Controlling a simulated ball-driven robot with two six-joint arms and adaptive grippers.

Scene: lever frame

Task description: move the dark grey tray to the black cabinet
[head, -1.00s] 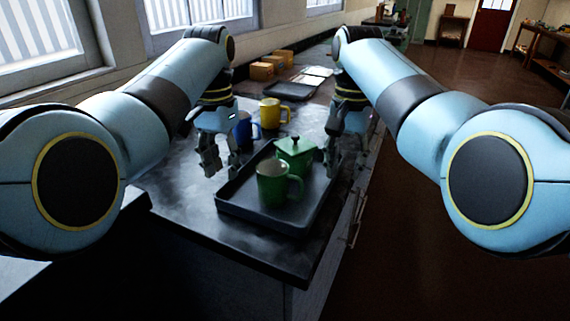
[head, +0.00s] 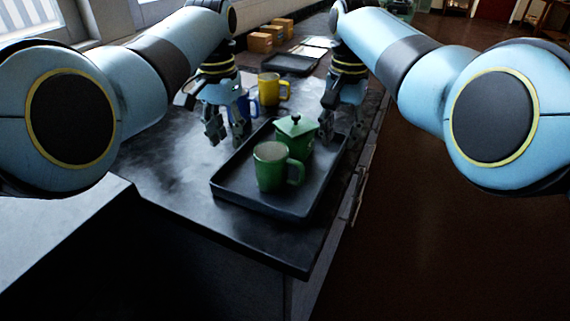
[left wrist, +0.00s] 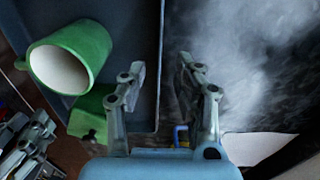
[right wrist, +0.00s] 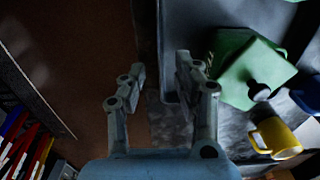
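The dark grey tray (head: 233,182) lies on the dark countertop and holds a green mug (head: 270,168) and a green lidded pot (head: 296,133). My left gripper (head: 227,140) is open and empty at the tray's left side. In the left wrist view the tray's edge (left wrist: 150,60) runs between its spread fingers (left wrist: 162,70). My right gripper (head: 342,135) is open at the tray's right side. In the right wrist view the tray's rim (right wrist: 170,60) shows between its fingers (right wrist: 158,70). I cannot tell how high the fingertips are. I cannot pick out the black cabinet.
A blue mug (head: 246,106) and a yellow mug (head: 270,88) stand behind the tray. Further back are another dark tray (head: 290,65) and several orange-brown boxes (head: 262,43). Open brown floor (head: 450,240) lies right of the counter.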

